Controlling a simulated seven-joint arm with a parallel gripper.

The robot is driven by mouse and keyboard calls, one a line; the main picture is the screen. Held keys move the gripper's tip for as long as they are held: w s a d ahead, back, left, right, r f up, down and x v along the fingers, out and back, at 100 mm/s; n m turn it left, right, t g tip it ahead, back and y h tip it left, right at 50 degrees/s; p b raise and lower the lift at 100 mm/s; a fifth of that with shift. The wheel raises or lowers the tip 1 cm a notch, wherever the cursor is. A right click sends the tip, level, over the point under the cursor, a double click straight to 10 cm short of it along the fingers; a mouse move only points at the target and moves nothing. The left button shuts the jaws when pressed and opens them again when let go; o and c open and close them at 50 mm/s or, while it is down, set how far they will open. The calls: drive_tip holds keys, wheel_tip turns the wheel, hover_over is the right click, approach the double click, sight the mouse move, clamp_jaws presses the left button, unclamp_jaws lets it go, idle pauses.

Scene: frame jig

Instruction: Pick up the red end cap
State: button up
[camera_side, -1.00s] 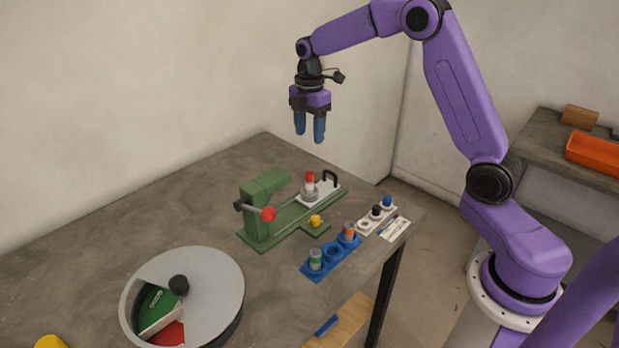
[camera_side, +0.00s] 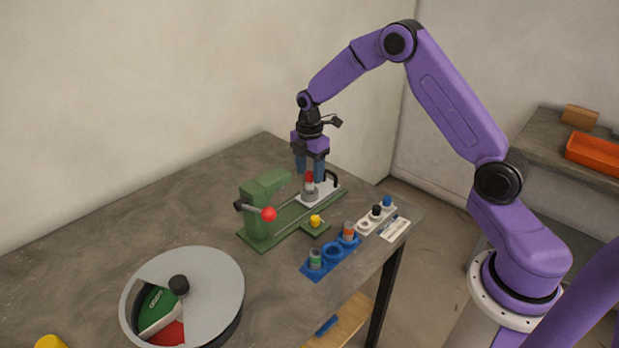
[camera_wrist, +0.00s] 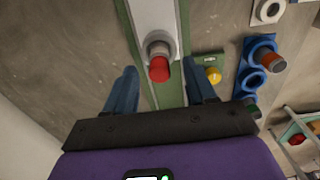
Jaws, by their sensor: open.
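The red end cap (camera_side: 309,176) sits upright on top of a grey cylinder (camera_side: 310,192) held on the white plate (camera_side: 328,191) of the green jig. In the wrist view the red end cap (camera_wrist: 159,69) shows between my two fingers, ahead of the fingertips' line. My gripper (camera_side: 310,180) is open, with its blue fingers pointing down around the cap's height. It also shows in the wrist view (camera_wrist: 163,80), with a finger on each side and a gap to the cap. I cannot tell whether a finger touches it.
The green jig (camera_side: 262,205) has a lever with a red ball (camera_side: 269,214). A yellow knob (camera_side: 315,220) sits beside its rail. A blue holder (camera_side: 333,254) and a white holder (camera_side: 366,224) stand at the right. A round grey-lidded container (camera_side: 215,280) is at the front left.

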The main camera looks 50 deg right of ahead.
sight(309, 173)
clamp_jaws()
idle(0.4)
drive_tip(key=shift+w+r, duration=0.1)
drive_tip(key=shift+r, duration=0.5)
wheel_tip(309, 173, up, 2)
drive_tip(key=shift+r, duration=0.1)
drive_tip(key=s+a+r, duration=0.1)
drive_tip(key=s+r, duration=1)
drive_tip(key=s, duration=0.3)
drive_tip(key=shift+a+r, duration=0.15)
drive_tip(key=shift+r, duration=0.1)
